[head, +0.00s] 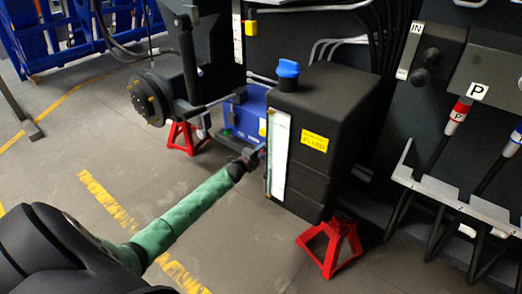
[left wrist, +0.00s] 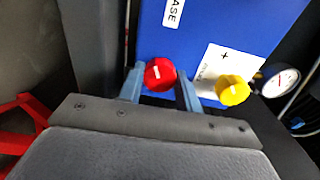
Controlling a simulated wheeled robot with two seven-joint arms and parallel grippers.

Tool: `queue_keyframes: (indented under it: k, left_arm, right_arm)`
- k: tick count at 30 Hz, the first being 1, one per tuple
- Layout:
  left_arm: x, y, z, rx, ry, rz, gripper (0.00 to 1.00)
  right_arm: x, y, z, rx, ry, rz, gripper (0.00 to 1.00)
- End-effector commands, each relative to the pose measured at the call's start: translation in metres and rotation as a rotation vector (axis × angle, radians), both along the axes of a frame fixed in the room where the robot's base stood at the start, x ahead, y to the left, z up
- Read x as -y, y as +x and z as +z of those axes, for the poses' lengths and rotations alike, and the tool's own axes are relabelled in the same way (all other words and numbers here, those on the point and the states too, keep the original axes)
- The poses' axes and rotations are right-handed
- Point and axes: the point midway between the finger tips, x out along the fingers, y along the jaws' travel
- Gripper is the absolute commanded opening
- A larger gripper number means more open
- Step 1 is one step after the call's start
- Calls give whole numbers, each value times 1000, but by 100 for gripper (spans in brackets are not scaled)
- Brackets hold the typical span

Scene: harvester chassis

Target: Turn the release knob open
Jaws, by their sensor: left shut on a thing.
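A red round knob (left wrist: 160,73) with a white mark sits on the face of a blue unit (left wrist: 205,28) in the left wrist view. My left gripper (left wrist: 161,84) has one finger on each side of the red knob and is shut on it. A white label ending in "ASE" (left wrist: 174,12) is above the knob. In the head view my left gripper (head: 258,155) reaches in beside the dark tank, in front of the blue unit (head: 248,112); the red knob is hidden there. My right gripper is not in view.
A yellow knob (left wrist: 232,90) and a pressure gauge (left wrist: 281,82) sit right of the red knob. The dark tank (head: 335,100) with a blue cap (head: 288,69) stands close by. Red stands (head: 332,245) are on the floor. Open floor lies to the left.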

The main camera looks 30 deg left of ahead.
Motion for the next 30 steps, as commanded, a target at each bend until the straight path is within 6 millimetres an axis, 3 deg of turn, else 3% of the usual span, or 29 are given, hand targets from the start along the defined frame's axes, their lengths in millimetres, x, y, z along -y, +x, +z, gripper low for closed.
queue_keyframes:
  k: [15,30]
  left_arm:
    - [-3,0,1,-40,-469,4,11]
    - [-2,0,-1,-74,-903,4,11]
  right_arm:
    - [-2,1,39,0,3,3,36]
    - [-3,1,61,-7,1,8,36]
